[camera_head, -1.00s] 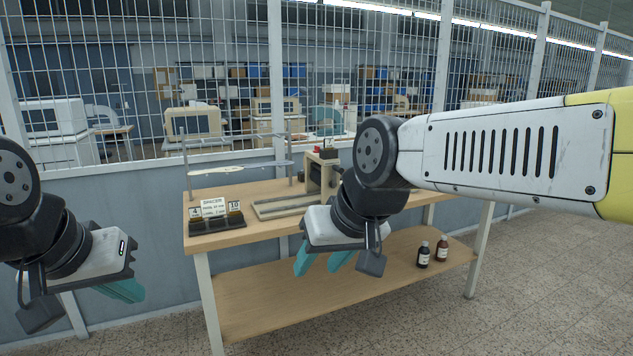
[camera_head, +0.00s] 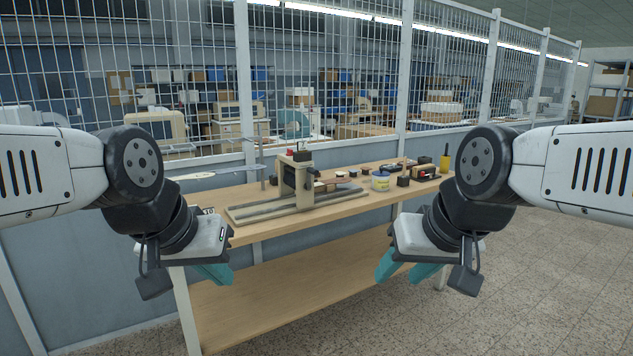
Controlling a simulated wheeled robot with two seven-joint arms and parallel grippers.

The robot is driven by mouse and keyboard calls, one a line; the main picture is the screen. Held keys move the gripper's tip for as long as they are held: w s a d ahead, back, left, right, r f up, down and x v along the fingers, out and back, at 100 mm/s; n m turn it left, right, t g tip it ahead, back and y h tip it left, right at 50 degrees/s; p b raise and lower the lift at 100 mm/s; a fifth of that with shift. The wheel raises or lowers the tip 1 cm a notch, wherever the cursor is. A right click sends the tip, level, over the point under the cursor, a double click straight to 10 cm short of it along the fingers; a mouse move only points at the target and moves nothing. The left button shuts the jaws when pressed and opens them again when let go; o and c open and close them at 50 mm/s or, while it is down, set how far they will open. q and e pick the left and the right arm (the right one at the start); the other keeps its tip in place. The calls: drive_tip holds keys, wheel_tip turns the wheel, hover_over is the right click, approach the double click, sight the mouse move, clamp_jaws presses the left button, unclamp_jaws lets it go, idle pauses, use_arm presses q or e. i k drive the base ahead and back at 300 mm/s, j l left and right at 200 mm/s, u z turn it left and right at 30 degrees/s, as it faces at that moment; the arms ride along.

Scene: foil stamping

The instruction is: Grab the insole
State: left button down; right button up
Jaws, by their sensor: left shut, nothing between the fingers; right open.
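A pale, flat, insole-shaped piece (camera_head: 212,173) lies raised on a thin rack at the left end of the wooden table. Its left part is close behind my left arm in the picture. My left gripper (camera_head: 218,275) is shut and empty, in front of the table's left end and below the top's level in the picture. My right gripper (camera_head: 405,274) is open and empty, in front of the table's right half. A stamping press (camera_head: 297,180) with a long flat base stands on the table between the two grippers. Neither gripper touches anything.
The wooden table (camera_head: 255,229) has a lower shelf (camera_head: 270,300). A tub (camera_head: 380,181), a yellow container (camera_head: 445,163) and a dark tray with small items (camera_head: 426,173) are at the right end. A wall with mesh fencing (camera_head: 330,70) stands behind. Floor at right is clear.

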sight(338, 180)
drive_tip(key=i+l+z, duration=0.2)
drive_tip(key=i+z, duration=0.15)
drive_tip(key=i, duration=0.75)
drive_tip(key=i+j+z, duration=0.1)
drive_tip(key=i+z, duration=0.2)
drive_tip(key=i, duration=0.8)
drive_tip(key=i+j, duration=0.15)
drive_tip(key=j, duration=0.15)
drive_tip(key=i+j, duration=0.15)
drive_tip(key=j+z, duration=0.05)
drive_tip(key=j, duration=0.05)
